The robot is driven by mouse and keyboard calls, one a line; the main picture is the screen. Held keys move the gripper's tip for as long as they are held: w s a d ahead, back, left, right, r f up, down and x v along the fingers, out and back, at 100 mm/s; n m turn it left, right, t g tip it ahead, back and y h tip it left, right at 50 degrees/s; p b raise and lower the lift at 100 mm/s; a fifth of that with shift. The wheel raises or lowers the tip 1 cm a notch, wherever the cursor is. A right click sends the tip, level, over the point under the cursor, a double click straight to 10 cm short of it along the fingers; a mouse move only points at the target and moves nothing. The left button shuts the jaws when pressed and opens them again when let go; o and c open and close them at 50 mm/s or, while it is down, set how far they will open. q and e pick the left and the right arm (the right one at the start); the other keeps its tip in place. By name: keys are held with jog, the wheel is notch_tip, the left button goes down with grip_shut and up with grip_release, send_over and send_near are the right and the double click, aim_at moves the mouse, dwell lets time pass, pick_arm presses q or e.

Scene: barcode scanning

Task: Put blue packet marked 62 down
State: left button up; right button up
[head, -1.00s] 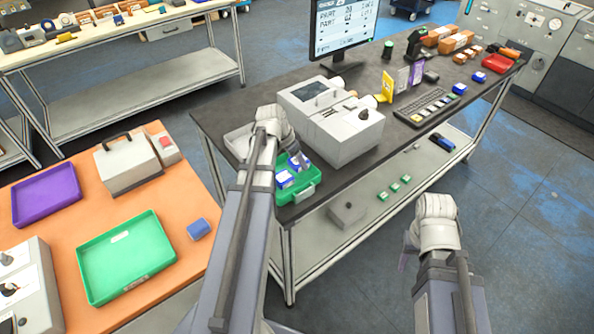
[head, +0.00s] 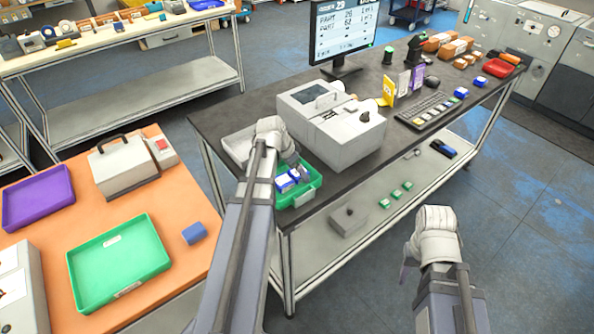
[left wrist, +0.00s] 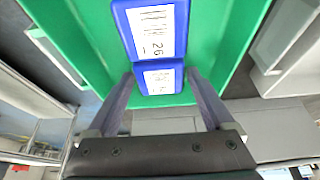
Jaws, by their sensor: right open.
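The green tray (head: 312,196) stands on the near left end of the dark bench, with blue packets inside. In the left wrist view, one blue packet (left wrist: 158,76) with a partly legible white label lies between the fingertips of my left gripper (left wrist: 160,82), low in the tray. The fingers flank its sides closely; I cannot tell whether they press on it. Another blue packet (left wrist: 155,30) lies beside it, with a label that seems to read 26. My left gripper also shows over the tray in the head view (head: 298,166). My right gripper (head: 405,270) is open and empty, away from the bench.
A grey machine (head: 335,125) stands right of the tray, with a monitor (head: 343,35) behind. The orange table (head: 170,270) at left holds a second green tray (head: 120,262), a purple tray (head: 38,198) and a blue packet (head: 194,233).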

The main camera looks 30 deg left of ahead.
pick_arm(q)
jog(key=shift+o, duration=0.8)
jog(key=shift+r, duration=0.1)
jog(key=shift+r, duration=0.2)
jog(key=p+v, duration=1.1)
jog(key=v, duration=0.1)
jog(key=shift+f, duration=0.15)
